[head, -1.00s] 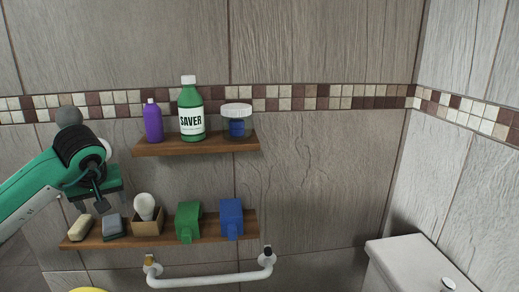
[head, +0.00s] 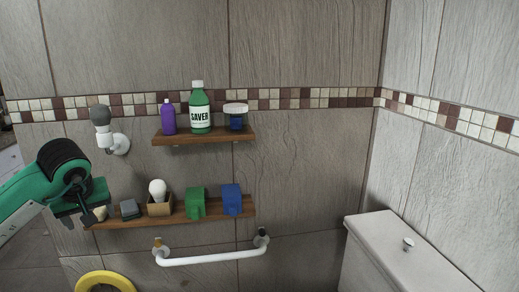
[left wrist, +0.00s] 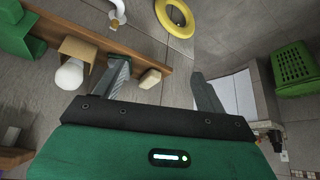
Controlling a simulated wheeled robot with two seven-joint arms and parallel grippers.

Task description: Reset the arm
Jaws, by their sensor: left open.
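My left gripper (head: 88,203) comes in from the left in the head view, in front of the left end of the lower wooden shelf (head: 222,213). In the left wrist view the gripper (left wrist: 160,74) is open, with its two fingers well apart and nothing held. A pale soap bar (left wrist: 150,78) shows between the fingers, on the shelf beyond them. In the head view the soap (head: 101,212) is partly hidden by the gripper. My right gripper is not in view.
The lower shelf also holds a grey block (head: 130,208), a bulb in a box (head: 159,208), a green item (head: 195,203) and a blue item (head: 231,199). The upper shelf (head: 205,136) holds bottles and a jar. A yellow ring (head: 104,276), white rail (head: 212,258) and cistern (head: 390,240) are below.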

